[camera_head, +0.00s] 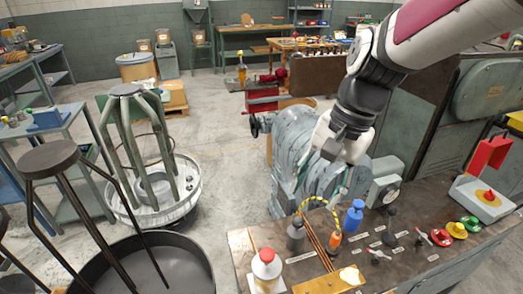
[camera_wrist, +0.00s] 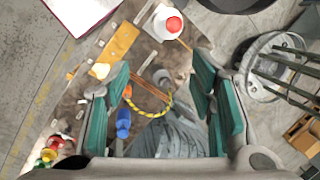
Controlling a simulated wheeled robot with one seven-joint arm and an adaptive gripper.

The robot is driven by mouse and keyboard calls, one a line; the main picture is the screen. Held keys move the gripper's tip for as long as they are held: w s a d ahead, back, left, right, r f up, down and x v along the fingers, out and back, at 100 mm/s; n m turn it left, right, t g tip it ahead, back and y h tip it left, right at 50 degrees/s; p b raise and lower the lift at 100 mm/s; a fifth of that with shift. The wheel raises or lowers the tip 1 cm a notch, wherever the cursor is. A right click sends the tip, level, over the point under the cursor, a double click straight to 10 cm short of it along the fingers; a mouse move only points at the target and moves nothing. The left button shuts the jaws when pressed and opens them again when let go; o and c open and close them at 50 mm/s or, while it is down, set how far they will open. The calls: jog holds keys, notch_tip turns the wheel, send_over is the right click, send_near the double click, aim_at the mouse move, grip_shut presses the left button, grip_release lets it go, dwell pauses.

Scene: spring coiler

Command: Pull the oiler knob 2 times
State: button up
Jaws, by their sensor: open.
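A white canister with a round red top, which looks like the oiler and its knob (camera_head: 266,255), stands at the near left end of the workbench top. In the wrist view the red knob (camera_wrist: 174,25) is near the top edge, ahead of the fingers. My gripper (camera_head: 326,180) is in the air above and behind the bench, in front of the grey-blue machine. In the wrist view my gripper (camera_wrist: 162,75) is open with nothing between its green-padded fingers. It is apart from the canister. No label naming the oiler is readable.
A grey cylinder (camera_head: 295,235), an orange fitting (camera_head: 335,240) with a striped yellow cable, and a blue bottle (camera_head: 353,216) stand upright near the canister.

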aim_at(267, 253)
jog(key=w+a+f+m+g, duration=0.3)
jog(key=w+a+f+m, duration=0.15)
jog(key=f, duration=0.45)
jog(key=shift+n+y, duration=0.3)
jog(key=shift+n, duration=0.15)
jog(key=x, duration=1.3)
jog(key=shift+w+f+p, duration=0.15)
jog(key=shift+f+p, duration=0.1)
jog(key=shift+p, duration=0.1)
jog(key=shift+r, duration=0.1)
grip_shut()
